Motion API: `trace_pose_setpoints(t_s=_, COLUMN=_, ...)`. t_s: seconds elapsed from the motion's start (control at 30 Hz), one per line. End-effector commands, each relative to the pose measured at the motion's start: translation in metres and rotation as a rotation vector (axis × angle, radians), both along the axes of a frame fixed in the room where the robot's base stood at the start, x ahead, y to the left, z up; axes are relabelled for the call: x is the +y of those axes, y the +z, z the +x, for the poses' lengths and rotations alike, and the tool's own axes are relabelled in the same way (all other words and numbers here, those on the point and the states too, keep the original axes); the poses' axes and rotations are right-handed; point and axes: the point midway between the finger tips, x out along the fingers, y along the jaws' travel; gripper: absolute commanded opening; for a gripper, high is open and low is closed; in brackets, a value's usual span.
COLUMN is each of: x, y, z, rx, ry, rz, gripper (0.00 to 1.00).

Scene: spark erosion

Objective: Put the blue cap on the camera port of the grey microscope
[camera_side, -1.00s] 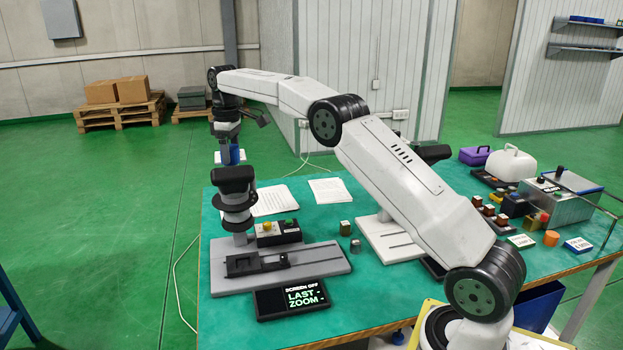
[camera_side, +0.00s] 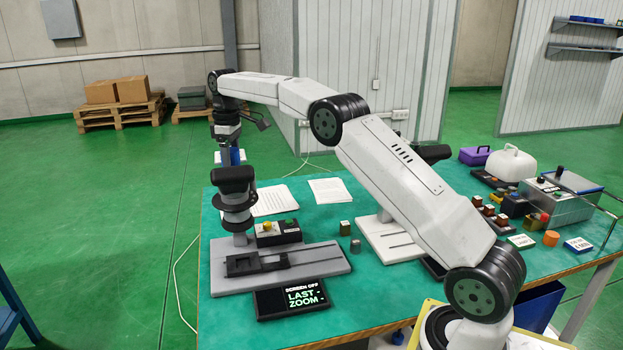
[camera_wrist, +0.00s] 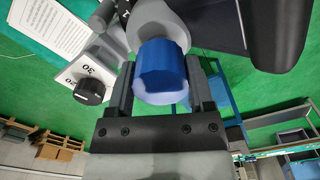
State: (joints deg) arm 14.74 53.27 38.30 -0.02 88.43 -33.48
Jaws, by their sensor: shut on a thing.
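The grey microscope stands on a flat grey base (camera_side: 325,262) at the left of the bench, with a black head (camera_side: 235,177) on top. My gripper (camera_side: 229,155) is just above and behind that head. In the wrist view my gripper (camera_wrist: 160,75) is shut on the blue cap (camera_wrist: 161,70), with one dark jaw on each side. Beyond the cap is a grey round part of the microscope (camera_wrist: 160,18), in line with it. I cannot tell whether cap and port touch. In the side view the cap is small and partly hidden.
A small screen (camera_side: 291,298) reading LAST - ZOOM lies before the microscope base. A black box with a yellow button (camera_side: 277,232) is beside the column. White papers (camera_side: 329,190) lie behind. Small blocks and a metal case (camera_side: 560,205) fill the right side.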

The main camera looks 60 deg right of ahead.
Motion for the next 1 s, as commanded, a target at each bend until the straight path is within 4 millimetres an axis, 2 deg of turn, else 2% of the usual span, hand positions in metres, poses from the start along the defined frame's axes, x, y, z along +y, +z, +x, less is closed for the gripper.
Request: trace_pose_setpoints(t_s=1.0, x=0.0, y=-0.008, z=-0.0001, rx=0.0, ry=0.0, rz=0.0, gripper=0.11)
